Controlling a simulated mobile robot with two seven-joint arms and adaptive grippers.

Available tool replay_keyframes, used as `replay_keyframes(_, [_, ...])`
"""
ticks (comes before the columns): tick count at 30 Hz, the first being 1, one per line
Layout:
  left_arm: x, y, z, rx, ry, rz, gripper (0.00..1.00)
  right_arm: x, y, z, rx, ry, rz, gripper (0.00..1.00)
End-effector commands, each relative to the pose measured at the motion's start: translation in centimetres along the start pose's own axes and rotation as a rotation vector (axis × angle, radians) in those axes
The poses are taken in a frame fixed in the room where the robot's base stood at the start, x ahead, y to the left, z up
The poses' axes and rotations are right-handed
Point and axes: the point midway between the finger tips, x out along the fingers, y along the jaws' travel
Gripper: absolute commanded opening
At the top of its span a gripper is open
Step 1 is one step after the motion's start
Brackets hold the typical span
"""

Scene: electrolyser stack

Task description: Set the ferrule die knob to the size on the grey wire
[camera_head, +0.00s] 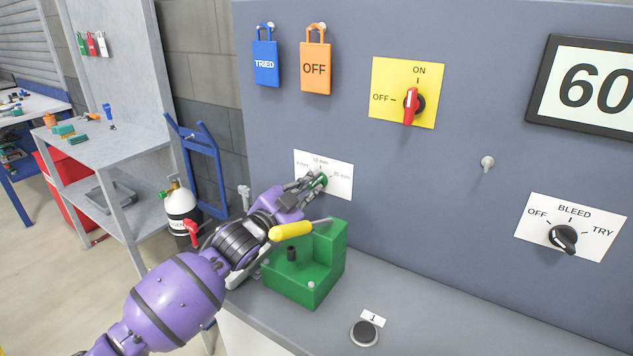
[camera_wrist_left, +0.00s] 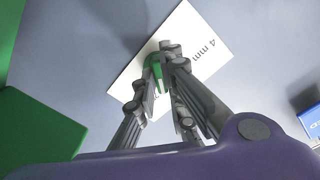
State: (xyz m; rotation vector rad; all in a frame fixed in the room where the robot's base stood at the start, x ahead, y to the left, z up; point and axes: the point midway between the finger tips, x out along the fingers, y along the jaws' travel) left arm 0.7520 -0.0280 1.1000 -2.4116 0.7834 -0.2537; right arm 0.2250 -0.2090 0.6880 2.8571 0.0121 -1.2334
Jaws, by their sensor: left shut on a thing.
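The green die knob (camera_head: 320,181) sits on a white label plate (camera_head: 341,186) on the grey-blue panel. The plate carries several sizes in mm; "4 mm" reads clearly in the left wrist view, the others are small or covered. My left gripper (camera_head: 312,181) is shut on the knob, its fingers around it. In the left wrist view the fingers also close on the green knob (camera_wrist_left: 155,68). They hide most of it, so I cannot tell where it points. I cannot make out a grey wire. My right gripper is not in view.
A green block (camera_head: 295,283) with a yellow-handled lever (camera_head: 291,231) stands on the grey bench just below the knob. A black button (camera_head: 364,333) is nearer. The red switch (camera_head: 411,106), hanging tags and BLEED knob (camera_head: 563,238) are clear of my arm.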

Motion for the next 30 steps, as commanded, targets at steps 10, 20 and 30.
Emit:
replay_keyframes(10, [0.0,0.0,0.0,0.179,-0.001,0.001,0.0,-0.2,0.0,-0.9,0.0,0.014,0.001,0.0])
replay_keyframes(20, [0.0,-0.1,-0.1,0.276,-0.001,0.0,0.0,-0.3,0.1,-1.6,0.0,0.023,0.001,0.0])
replay_keyframes(30, [0.0,0.0,0.0,0.421,-0.001,0.001,0.27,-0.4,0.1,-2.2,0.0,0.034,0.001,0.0])
